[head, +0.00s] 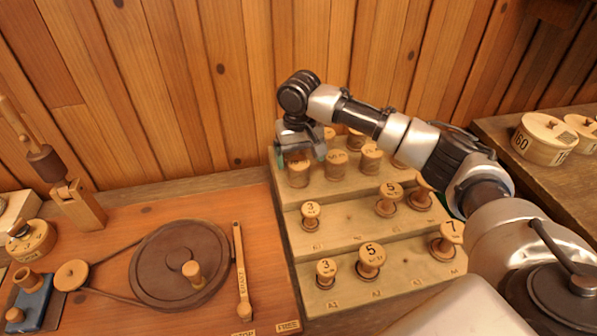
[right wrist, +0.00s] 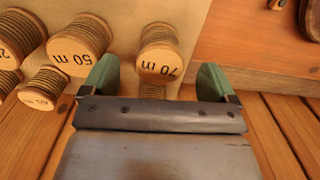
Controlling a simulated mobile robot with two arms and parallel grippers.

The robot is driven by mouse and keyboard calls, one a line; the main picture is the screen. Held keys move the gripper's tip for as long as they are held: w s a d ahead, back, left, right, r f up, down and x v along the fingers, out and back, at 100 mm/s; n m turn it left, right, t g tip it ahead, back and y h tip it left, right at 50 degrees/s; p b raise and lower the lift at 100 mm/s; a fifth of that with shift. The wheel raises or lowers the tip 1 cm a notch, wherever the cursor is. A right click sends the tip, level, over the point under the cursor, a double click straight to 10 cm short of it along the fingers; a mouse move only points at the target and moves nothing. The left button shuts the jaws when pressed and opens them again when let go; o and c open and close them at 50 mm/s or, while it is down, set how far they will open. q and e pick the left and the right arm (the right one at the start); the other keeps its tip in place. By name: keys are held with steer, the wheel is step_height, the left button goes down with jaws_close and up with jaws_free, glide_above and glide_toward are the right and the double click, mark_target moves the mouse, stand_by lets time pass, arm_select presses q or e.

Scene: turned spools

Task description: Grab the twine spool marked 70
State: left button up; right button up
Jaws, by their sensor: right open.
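The twine spool marked 70 m (right wrist: 158,52) shows in the right wrist view between my right gripper's green fingers, just ahead of them. My right gripper (right wrist: 157,68) is open, with nothing held. In the head view my right gripper (head: 301,153) hangs over the left end of the rack's top tier. A twine spool (head: 298,176) stands just under it there; its mark is not readable in that view. Whether the fingers reach around the spool I cannot tell. My left gripper is not in view.
A spool marked 50 m (right wrist: 77,45) stands beside the 70 spool. The stepped rack (head: 330,234) carries several numbered spools on lower tiers. A dark wheel with a belt (head: 180,264) lies on the bench to the left. Round boxes (head: 543,139) stand at right.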

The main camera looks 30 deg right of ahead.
mark_target(299, 172)
steer(key=shift+w+f, duration=0.15)
steer(key=shift+f, duration=1.4)
steer(key=shift+w+f, duration=0.15)
steer(key=shift+f, duration=1.4)
steer(key=c, duration=1)
steer(key=shift+r, duration=0.15)
steer(key=shift+c, duration=0.2)
